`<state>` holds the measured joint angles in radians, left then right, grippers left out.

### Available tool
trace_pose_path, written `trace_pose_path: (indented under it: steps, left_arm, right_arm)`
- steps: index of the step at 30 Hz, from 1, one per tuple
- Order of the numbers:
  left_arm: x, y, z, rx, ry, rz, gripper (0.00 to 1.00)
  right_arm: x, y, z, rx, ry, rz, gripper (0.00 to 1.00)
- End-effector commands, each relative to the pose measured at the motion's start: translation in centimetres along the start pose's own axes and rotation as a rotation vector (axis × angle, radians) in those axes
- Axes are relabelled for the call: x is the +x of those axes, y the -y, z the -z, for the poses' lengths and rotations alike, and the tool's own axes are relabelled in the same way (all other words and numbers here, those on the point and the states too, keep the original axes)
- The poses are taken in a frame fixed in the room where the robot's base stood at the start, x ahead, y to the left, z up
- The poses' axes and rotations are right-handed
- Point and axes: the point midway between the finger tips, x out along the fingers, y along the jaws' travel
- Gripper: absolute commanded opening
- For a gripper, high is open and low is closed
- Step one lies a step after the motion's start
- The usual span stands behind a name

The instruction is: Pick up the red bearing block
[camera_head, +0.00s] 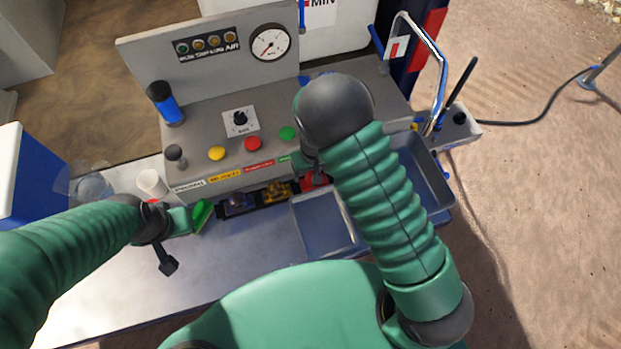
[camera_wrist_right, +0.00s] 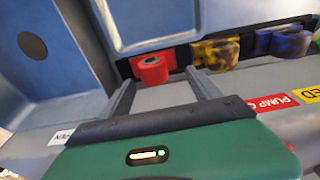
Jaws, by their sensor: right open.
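The red bearing block (camera_head: 317,181) sits in a dark rack at the front of the grey control console, partly hidden by my right arm in the head view. The right wrist view shows it (camera_wrist_right: 151,70) just beyond and between the fingertips. My right gripper (camera_wrist_right: 161,82) is open, with nothing visible between its fingers. In the head view my right gripper (camera_head: 306,168) is mostly covered by its own wrist. My left gripper (camera_head: 182,240) is at the left over the bench, beside a bright green piece (camera_head: 203,214); its jaw opening is unclear.
A yellow-and-black block (camera_head: 277,192) and a blue-purple block (camera_head: 239,204) share the rack. A grey-blue tray (camera_head: 325,238) and a deeper basin (camera_head: 436,188) lie to the right. Console buttons and labels are above the rack. A white cup (camera_head: 151,183) stands left.

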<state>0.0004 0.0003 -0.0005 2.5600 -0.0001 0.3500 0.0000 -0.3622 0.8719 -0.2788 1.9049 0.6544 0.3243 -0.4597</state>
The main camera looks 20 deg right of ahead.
Motion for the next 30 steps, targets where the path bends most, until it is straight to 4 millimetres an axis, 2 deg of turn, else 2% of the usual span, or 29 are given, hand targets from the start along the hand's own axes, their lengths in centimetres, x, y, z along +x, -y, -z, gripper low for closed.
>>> trace_pose_path:
  steps: [4, 8, 15, 30]
  left_arm:
    - [-1.4, 0.0, 0.3, 0.001, 0.0, 0.0, 0.0]
    - [-1.5, 0.0, 0.4, 0.001, -0.001, 0.0, 0.0]
    - [-1.4, 0.0, 0.3, 0.001, 0.0, 0.0, 0.0]
    - [-1.4, 0.0, 0.3, 0.001, 0.0, 0.0, 0.0]
  right_arm:
    - [2.2, -0.6, 0.2, 0.005, 0.004, 0.0, 0.73]
    - [4.3, -0.3, 0.3, 0.003, 0.003, -0.001, 0.73]
    - [4.6, 0.0, 0.3, 0.001, 0.0, -0.004, 0.73]
    - [4.7, -0.2, 0.3, 0.002, 0.002, 0.0, 0.07]
